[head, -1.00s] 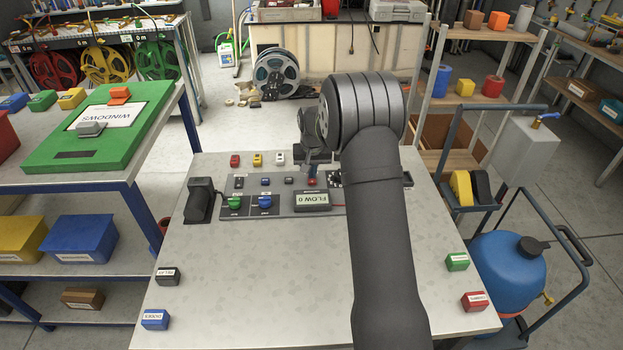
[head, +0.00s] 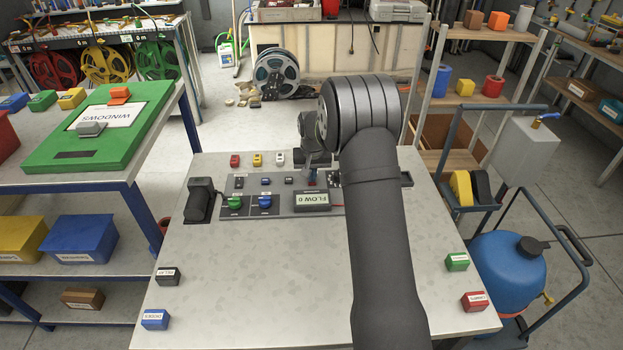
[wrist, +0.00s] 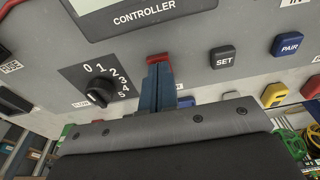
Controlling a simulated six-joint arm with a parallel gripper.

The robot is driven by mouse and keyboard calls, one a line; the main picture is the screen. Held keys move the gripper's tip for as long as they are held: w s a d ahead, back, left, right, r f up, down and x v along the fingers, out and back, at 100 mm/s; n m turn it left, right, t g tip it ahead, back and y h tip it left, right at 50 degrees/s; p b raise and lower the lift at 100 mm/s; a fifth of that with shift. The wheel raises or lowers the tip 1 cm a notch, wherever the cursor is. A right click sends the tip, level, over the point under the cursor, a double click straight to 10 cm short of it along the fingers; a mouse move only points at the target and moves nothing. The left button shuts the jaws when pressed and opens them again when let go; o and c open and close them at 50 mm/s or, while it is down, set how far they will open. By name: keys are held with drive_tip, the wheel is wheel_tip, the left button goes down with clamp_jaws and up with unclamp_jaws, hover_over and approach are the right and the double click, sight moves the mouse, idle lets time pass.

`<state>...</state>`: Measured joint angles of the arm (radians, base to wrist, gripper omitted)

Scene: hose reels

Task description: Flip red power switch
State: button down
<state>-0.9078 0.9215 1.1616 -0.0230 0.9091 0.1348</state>
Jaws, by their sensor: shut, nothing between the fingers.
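The red power switch (wrist: 158,58) shows in the wrist view on the grey controller panel (wrist: 205,62), just beyond my fingertips. My gripper (wrist: 160,72) is shut and empty, its blue-grey fingers pressed together. The tips overlap the lower part of the switch in that view and look very close to it or touching; I cannot tell which. In the head view my gripper (head: 311,178) points down at the panel (head: 283,211), and its fingers mostly hide the switch. The display (head: 311,200) reads FLOW 0.
A rotary dial (wrist: 98,92) sits left of my fingers in the wrist view. A SET button (wrist: 223,57) and a blue PAIR button (wrist: 290,45) sit to the right. The front of the table (head: 250,290) is mostly clear.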

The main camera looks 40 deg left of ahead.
drive_tip(key=shift+r, duration=3.45)
drive_tip(key=shift+f, duration=3.5)
